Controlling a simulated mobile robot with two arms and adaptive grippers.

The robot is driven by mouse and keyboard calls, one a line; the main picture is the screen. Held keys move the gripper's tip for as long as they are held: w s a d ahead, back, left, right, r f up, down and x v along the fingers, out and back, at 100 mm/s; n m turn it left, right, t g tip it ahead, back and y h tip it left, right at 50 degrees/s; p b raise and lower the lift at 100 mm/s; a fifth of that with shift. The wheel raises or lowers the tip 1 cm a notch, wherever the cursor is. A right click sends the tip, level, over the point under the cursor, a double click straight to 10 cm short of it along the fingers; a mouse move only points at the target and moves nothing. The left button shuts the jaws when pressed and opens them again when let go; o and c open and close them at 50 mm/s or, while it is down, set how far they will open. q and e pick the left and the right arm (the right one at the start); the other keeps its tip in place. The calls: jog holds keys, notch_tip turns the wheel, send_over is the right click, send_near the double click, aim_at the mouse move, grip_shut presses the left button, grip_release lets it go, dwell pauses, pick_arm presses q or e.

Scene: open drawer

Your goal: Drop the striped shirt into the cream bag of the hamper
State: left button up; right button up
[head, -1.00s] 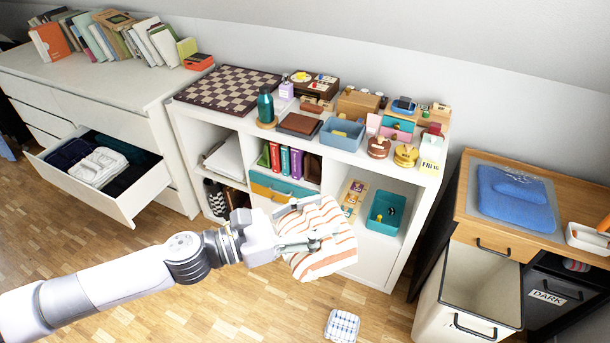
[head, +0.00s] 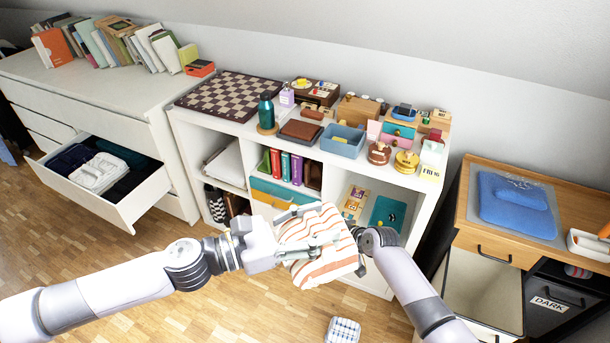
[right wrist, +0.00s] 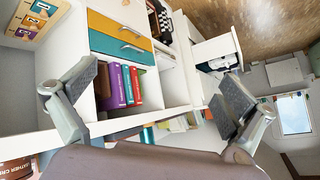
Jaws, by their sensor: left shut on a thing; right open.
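The striped shirt (head: 322,262), white with orange stripes, hangs bunched in the air in front of the cube shelf in the head view. My left gripper (head: 305,240) is shut on it. My right gripper (right wrist: 160,98) is open and empty in the right wrist view. In the head view it is just right of the shirt and partly hidden. The cream bag (head: 484,285) of the hamper is pulled out and open at the lower right.
The dark hamper section labelled DARK (head: 548,304) is right of the bag, under a wooden top with a folded blue cloth (head: 515,198). A checked cloth (head: 343,331) lies on the floor. An open drawer (head: 122,207) juts out at left. The cube shelf (head: 408,182) stands behind my grippers.

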jog(key=s+a+r+n+g+y, duration=0.15)
jog(key=a+r+n, duration=0.4)
jog(key=r, duration=0.85)
jog(key=s+a+r+n+g+y, duration=0.1)
jog(key=a+r+n+g, duration=0.15)
jog(key=a+r, duration=0.8)
jog(key=n+g+h, duration=0.2)
jog(key=n+h, duration=0.9)
send_near(315, 224)
jog(key=f, duration=0.7)
jog(key=d+f, duration=0.1)
jog(key=f, duration=0.2)
jog(key=shift+w+f, duration=0.15)
jog(key=shift+f, duration=0.05)
jog(key=shift+c, duration=0.4)
jog(key=c, duration=1.2)
jog(key=o, duration=1.3)
